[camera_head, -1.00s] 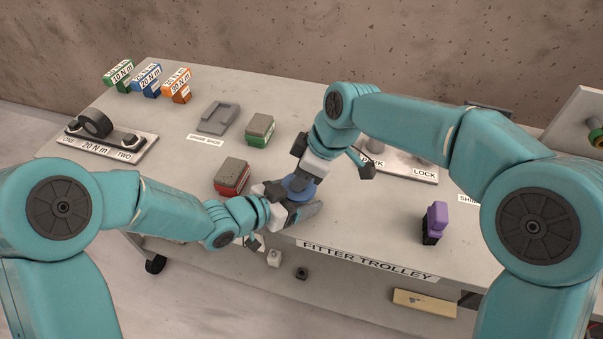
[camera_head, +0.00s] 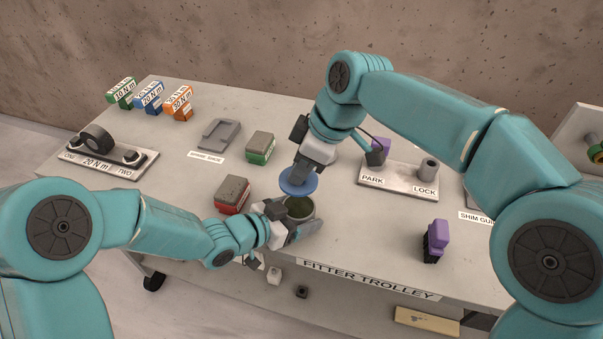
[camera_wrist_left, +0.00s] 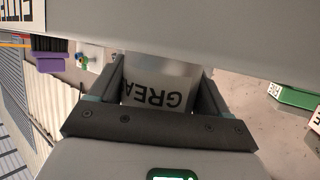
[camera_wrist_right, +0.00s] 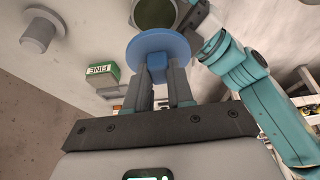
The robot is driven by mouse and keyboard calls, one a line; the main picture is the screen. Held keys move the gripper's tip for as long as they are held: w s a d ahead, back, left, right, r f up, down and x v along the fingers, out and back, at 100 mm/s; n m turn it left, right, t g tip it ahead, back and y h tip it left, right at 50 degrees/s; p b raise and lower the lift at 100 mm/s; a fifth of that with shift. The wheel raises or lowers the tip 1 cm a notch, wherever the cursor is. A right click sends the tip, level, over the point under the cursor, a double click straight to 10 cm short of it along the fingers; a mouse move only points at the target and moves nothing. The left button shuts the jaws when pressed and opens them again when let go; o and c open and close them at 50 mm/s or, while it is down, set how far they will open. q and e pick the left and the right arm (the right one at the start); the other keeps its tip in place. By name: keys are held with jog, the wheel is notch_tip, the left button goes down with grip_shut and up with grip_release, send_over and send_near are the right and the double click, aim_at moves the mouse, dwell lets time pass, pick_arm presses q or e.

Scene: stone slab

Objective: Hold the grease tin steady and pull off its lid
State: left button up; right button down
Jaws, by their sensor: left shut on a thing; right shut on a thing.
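The grease tin (camera_head: 300,207) stands on the trolley top, open at the top with a dark greenish inside. My left gripper (camera_head: 288,222) is shut on the tin from its side; the left wrist view shows the tin's label (camera_wrist_left: 158,94), partly readable as "GREA", between the fingers. The blue round lid (camera_head: 298,181) is off the tin, held a little above and behind it. My right gripper (camera_head: 303,172) is shut on the lid's blue grip block, which shows between the fingers in the right wrist view (camera_wrist_right: 156,72).
A red block (camera_head: 232,195) and a green block (camera_head: 260,148) lie left of the tin. The PARK/LOCK plate (camera_head: 398,183) is behind right, and a purple-and-black piece (camera_head: 436,240) stands at front right. The trolley top (camera_head: 350,228) is clear right of the tin.

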jog(key=shift+r, duration=0.2)
pick_arm(q)
jog(key=o, duration=1.5)
jog(key=shift+c, duration=0.2)
jog(key=v, duration=1.2)
jog(key=shift+w+r, duration=0.1)
pick_arm(e)
jog(key=shift+s, duration=0.1)
